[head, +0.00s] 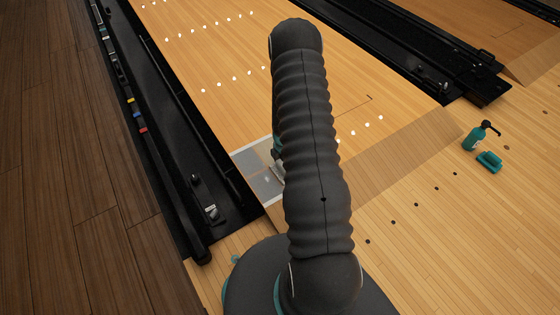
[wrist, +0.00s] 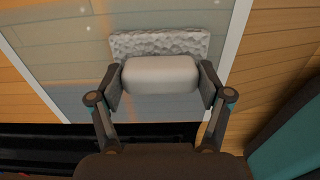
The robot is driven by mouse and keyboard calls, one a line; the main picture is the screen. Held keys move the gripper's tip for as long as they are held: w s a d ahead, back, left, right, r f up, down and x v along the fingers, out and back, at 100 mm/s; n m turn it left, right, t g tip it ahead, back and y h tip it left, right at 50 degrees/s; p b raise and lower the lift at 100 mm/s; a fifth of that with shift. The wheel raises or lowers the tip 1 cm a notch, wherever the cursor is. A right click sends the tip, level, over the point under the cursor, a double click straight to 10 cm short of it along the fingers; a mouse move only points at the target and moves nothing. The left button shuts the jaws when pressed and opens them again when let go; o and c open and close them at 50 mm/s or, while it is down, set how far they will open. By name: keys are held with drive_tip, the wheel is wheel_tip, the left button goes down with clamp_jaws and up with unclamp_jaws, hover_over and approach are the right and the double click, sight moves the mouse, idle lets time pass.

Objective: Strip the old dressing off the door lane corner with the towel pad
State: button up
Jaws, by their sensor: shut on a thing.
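My gripper (wrist: 160,78) shows in the wrist view with one finger on each side of the towel pad's pale handle block. It is shut on the towel pad (wrist: 160,43), whose rough, light grey towel face spreads beyond the block. The pad is over the door lane corner, a greyish, hazy patch (wrist: 65,60) with white borders at its sides. I cannot tell whether the pad touches the lane. In the head view the corner patch (head: 262,184) shows left of my arm, which hides most of the gripper and pad.
A black gutter (head: 165,130) with small fittings runs along the lane's left side, beside a dark wood floor (head: 60,170). A teal pump bottle (head: 473,138) and a teal block-like tool (head: 489,162) are on the boards at right. Boards between them and my arm look clear.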

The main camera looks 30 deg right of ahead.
drive_tip(key=shift+s+d, duration=0.15)
drive_tip(key=shift+s, duration=2.45)
drive_tip(key=shift+s+a+f, duration=0.1)
drive_tip(key=shift+a, duration=1.7)
drive_tip(key=shift+w+a+b, duration=0.2)
drive_tip(key=shift+w+b, duration=0.5)
drive_tip(key=shift+w, duration=2)
drive_tip(key=shift+w+f+b, duration=0.1)
drive_tip(key=shift+w+b, duration=0.75)
drive_tip(key=shift+w, duration=1.7)
drive_tip(key=shift+w+a, duration=0.15)
drive_tip(key=shift+w, duration=5.45)
drive_tip(key=shift+a, duration=0.2)
